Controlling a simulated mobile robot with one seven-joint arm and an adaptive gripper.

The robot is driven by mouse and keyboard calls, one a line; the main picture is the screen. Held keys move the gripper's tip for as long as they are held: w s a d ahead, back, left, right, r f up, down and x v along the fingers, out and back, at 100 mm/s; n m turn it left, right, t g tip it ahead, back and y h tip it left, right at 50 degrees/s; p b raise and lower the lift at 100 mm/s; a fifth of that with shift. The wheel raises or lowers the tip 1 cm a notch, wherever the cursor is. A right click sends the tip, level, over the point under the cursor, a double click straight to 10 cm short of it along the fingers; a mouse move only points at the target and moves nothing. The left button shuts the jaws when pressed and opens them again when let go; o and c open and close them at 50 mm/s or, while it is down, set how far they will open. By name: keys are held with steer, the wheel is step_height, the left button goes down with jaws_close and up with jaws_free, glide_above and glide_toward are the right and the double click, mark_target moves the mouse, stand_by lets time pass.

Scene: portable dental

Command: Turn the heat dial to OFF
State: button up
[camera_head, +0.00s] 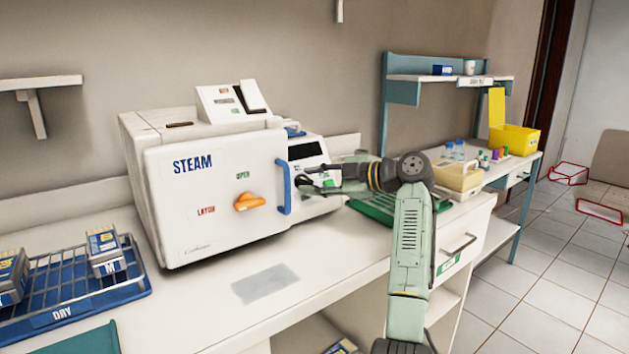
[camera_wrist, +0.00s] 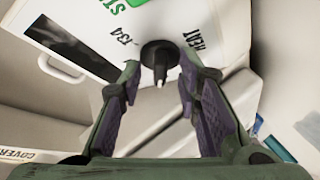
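The heat dial (camera_wrist: 157,52) is a small black round knob with a white-tipped pointer, on the white front panel of the steam sterilizer (camera_head: 205,190). In the wrist view the pointer is toward the bottom of the picture. "134" is printed to its left and "HEAT" to its right; no OFF mark is readable. My gripper (camera_wrist: 160,66) is open, one finger on each side of the dial in the picture; contact with it cannot be told. In the head view my gripper (camera_head: 305,178) is at the panel, and I cannot make out the dial there.
A blue door handle (camera_head: 284,187) stands out just left of my gripper, with an orange latch (camera_head: 249,202) beyond it. A green tray (camera_head: 376,207) lies on the counter under my arm. The counter front (camera_head: 330,258) is mostly clear.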

steer(key=shift+d, duration=0.15)
steer(key=v, duration=1.1)
steer(key=shift+s+d, duration=0.2)
steer(key=shift+d, duration=0.1)
steer(key=shift+r, duration=0.15)
